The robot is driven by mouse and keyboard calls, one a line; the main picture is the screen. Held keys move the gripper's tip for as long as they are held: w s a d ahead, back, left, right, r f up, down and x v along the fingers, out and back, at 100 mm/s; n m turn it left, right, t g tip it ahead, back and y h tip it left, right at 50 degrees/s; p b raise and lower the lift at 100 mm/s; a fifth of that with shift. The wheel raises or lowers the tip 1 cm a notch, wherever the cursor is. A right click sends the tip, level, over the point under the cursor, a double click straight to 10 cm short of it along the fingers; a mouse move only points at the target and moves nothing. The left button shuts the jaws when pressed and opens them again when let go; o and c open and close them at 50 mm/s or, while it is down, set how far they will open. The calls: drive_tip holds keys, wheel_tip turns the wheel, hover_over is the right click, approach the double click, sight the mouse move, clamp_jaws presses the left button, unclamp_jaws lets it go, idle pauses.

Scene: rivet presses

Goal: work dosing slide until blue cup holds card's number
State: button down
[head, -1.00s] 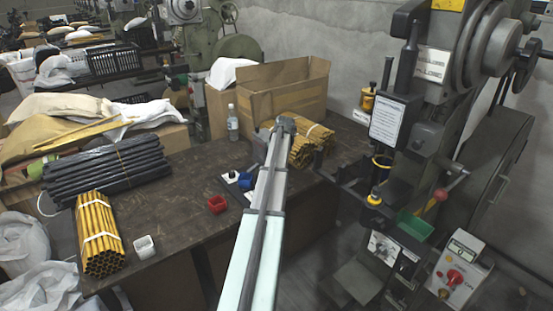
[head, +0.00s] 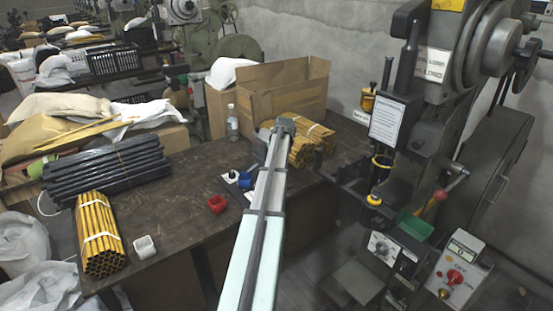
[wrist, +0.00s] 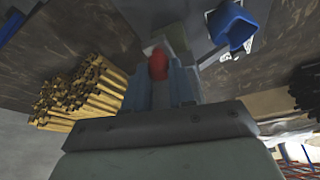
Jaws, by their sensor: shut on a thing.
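The blue cup (head: 245,181) stands on the dark bench, just left of my arm in the head view. In the wrist view the blue cup (wrist: 234,27) is at the upper right, apart from my fingers, with white patches beside it; its contents cannot be seen. My gripper (wrist: 158,82) is shut on a red knob (wrist: 158,64), apparently the dosing slide's handle. The slide's body is mostly hidden behind my arm and fingers.
A red cup (head: 217,204) and a white cup (head: 144,247) stand nearer on the bench. Yellow tube bundles (head: 98,233) and (head: 312,143), dark tubes (head: 105,170), a bottle (head: 232,123) and a cardboard box (head: 285,95) surround the space. A press (head: 425,130) stands right.

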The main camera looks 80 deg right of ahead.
drive_tip(key=shift+s+a, duration=1.4)
drive_tip(key=c, duration=0.9)
unclamp_jaws()
drive_tip(key=shift+c, duration=0.2)
drive_tip(key=v, duration=1.3)
drive_tip(key=shift+r, duration=0.4)
drive_tip(key=shift+a, duration=0.1)
